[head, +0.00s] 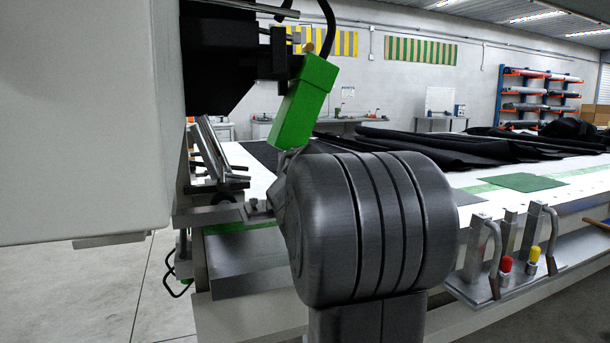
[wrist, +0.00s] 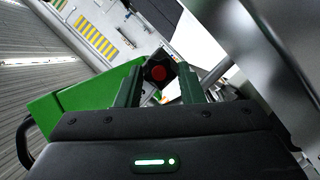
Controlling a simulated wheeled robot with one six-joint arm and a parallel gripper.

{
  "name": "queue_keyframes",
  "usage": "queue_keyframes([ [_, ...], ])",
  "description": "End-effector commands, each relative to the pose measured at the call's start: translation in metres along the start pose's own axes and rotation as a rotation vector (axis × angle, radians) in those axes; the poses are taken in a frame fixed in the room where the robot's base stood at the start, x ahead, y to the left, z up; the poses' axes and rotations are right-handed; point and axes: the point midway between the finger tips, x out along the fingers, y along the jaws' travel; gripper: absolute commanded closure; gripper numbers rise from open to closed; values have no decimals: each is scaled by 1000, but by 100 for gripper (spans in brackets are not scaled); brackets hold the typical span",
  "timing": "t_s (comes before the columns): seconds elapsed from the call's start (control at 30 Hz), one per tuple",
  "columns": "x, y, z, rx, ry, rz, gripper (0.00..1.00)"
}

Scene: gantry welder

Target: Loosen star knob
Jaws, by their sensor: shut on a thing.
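The star knob (wrist: 158,71) is black with a red centre and shows in the wrist view between the tips of my two fingers. My gripper (wrist: 160,79) is shut on it, one finger on each side. In the head view neither the knob nor my gripper can be made out; my large grey arm link fills the middle and hides what lies behind it. A green block (head: 305,103) hangs at an angle from the black welder head (head: 222,50) in the head view. A green body (wrist: 85,96) is close beside my left finger in the wrist view.
A long white table (head: 255,185) runs behind my arm, with black fabric (head: 430,146) on it. A rail at the right carries clamps with red and yellow tips (head: 505,264). A large pale housing (head: 80,120) blocks the left. Open floor shows at lower left.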

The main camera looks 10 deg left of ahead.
Motion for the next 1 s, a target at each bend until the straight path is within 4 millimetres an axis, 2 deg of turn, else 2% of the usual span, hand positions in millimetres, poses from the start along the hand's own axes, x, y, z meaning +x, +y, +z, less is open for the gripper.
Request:
queue_keyframes([
  [0.27, 0, 0, 0, -1, -1, -1, 88],
  [0.3, 0, 0, 0, -1, -1, -1, 62],
  [0.4, 0, 0, 0, -1, -1, -1, 44],
  [0.77, -4, 0, 0, 0, 1, 0, 44],
  [0.87, -13, 0, -1, 0, 1, 0, 44],
  [1.0, -37, 1, -1, 0, 2, 1, 44],
])
